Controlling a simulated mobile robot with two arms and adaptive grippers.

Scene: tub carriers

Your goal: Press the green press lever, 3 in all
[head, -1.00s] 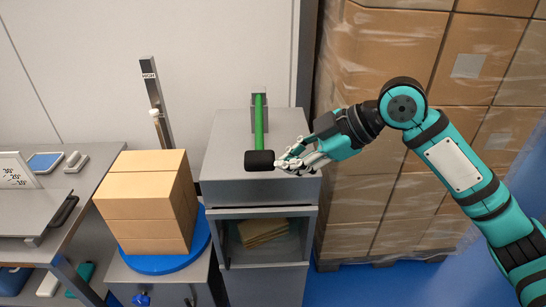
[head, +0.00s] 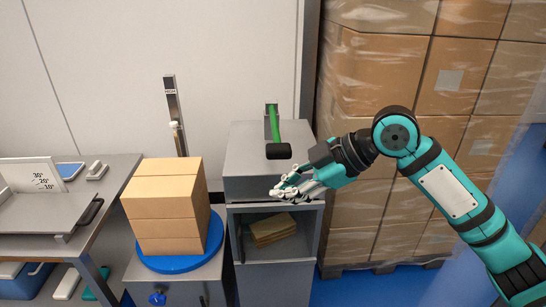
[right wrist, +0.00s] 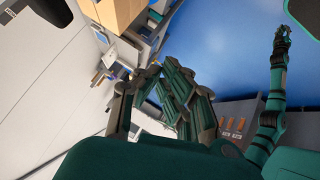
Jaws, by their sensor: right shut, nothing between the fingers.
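The green press lever (head: 274,128) rises from a bracket at the back of the grey cabinet top and points toward me. Its black handle (head: 279,151) is above the cabinet top. My right gripper (head: 279,190) is shut and empty, at the cabinet's front upper edge. In the head view it is below the handle and apart from it. Its fingers also show in the right wrist view (right wrist: 163,82), where I cannot make out the lever. My left gripper (right wrist: 282,36) shows small at the right wrist view's upper right; its jaws are too small to judge.
The grey cabinet (head: 240,187) has an open compartment with brown sheets (head: 272,229). Left of it, stacked cartons (head: 165,207) stand on a blue turntable (head: 215,237), beside a bench (head: 113,178). Wrapped cartons (head: 383,95) fill the right behind my arm.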

